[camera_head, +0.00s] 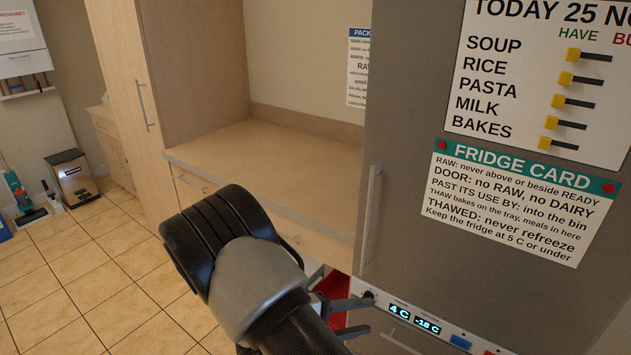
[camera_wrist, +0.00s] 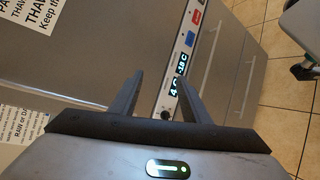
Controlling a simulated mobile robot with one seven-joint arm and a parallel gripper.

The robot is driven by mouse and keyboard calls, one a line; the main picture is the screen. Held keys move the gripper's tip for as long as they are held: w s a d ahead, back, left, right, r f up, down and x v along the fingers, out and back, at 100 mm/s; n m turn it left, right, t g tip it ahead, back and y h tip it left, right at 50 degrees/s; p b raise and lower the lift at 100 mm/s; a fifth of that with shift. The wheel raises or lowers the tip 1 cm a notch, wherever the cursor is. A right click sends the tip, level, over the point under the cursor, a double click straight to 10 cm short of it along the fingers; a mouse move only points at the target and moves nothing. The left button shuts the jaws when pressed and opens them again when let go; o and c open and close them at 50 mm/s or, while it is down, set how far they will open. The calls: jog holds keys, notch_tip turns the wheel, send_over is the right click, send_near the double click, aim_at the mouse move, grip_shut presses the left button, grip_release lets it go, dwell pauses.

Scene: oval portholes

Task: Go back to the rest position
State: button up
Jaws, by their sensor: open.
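My gripper (camera_wrist: 160,98) is open and empty in the wrist view, its two dark fingers apart in front of the fridge's control strip. In the head view my gripper's fingers (camera_head: 352,317) show at the lower middle, beside the left end of that strip, partly hidden by my dark and grey arm. The wrist view does not show clearly whether the fingers touch the strip.
The grey fridge (camera_head: 410,130) stands close at the right, its door shut, with a vertical handle (camera_head: 369,220). The control strip (camera_head: 425,322) reads 4 C and -18 C. A wooden counter (camera_head: 270,165) is behind my arm. Tiled floor (camera_head: 75,290) at the left is clear.

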jog(key=s+d+r+m+y+p, duration=0.1)
jog(key=s+r, duration=0.5)
jog(key=r, duration=0.6)
jog(key=s+d+r+m+y+p, duration=0.1)
jog(key=s+r+m+y+p, duration=0.3)
jog(key=r+y, duration=0.4)
jog(key=s+d+r+m+y+p, duration=0.2)
jog(key=s+r, duration=0.6)
jog(key=r, duration=0.8)
jog(key=m+y, duration=0.1)
jog(key=y, duration=0.1)
jog(key=shift+r+m+y, duration=0.3)
jog(key=shift+m+y, duration=0.1)
jog(key=shift+d, duration=0.25)
